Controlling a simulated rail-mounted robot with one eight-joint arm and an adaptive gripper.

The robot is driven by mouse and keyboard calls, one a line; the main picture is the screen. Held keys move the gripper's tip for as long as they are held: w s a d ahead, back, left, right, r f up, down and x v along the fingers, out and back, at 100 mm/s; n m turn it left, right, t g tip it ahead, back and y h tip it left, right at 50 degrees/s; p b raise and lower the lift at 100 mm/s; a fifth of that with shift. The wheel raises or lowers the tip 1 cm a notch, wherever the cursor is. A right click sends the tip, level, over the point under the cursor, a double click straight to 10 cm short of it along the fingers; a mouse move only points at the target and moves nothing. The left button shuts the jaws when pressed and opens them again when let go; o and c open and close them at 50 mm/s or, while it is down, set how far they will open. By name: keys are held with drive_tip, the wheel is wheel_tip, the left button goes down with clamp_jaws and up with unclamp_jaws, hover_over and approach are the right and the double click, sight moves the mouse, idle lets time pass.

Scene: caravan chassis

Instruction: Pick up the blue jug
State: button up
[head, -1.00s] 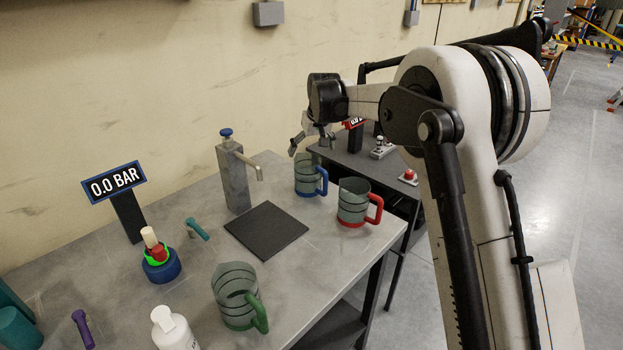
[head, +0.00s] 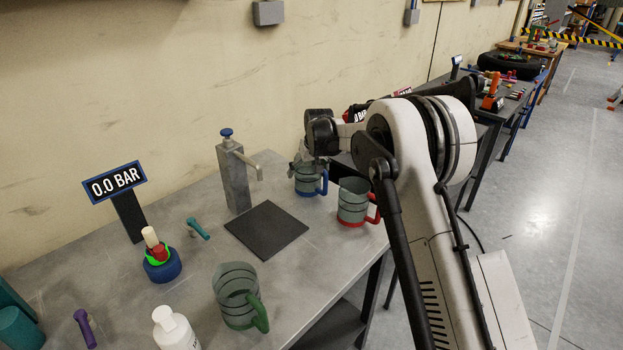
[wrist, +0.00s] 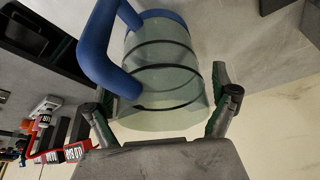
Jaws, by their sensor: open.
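The blue jug (head: 308,181) is a clear, ringed jug with a blue handle and blue base, standing upright at the back right of the grey workbench. In the wrist view the jug (wrist: 165,75) fills the upper middle, its blue handle on the left and its open rim toward my gripper. My gripper (head: 306,160) is at the jug's top. In the wrist view my gripper (wrist: 162,84) is open, with one finger on each side of the jug's rim. I cannot tell whether the fingers touch it.
The red-handled jug (head: 353,203) stands close by on the right. A tap post (head: 233,178) stands to the left, with a dark square plate (head: 266,229) in front. The green-handled jug (head: 238,298) is nearer the front. A pressure sign (head: 115,183) stands at left.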

drive_tip(key=shift+w+f, duration=0.1)
drive_tip(key=shift+f, duration=0.2)
drive_tip(key=c, duration=1.3)
drive_tip(key=shift+o, duration=0.2)
drive_tip(key=shift+r, duration=0.2)
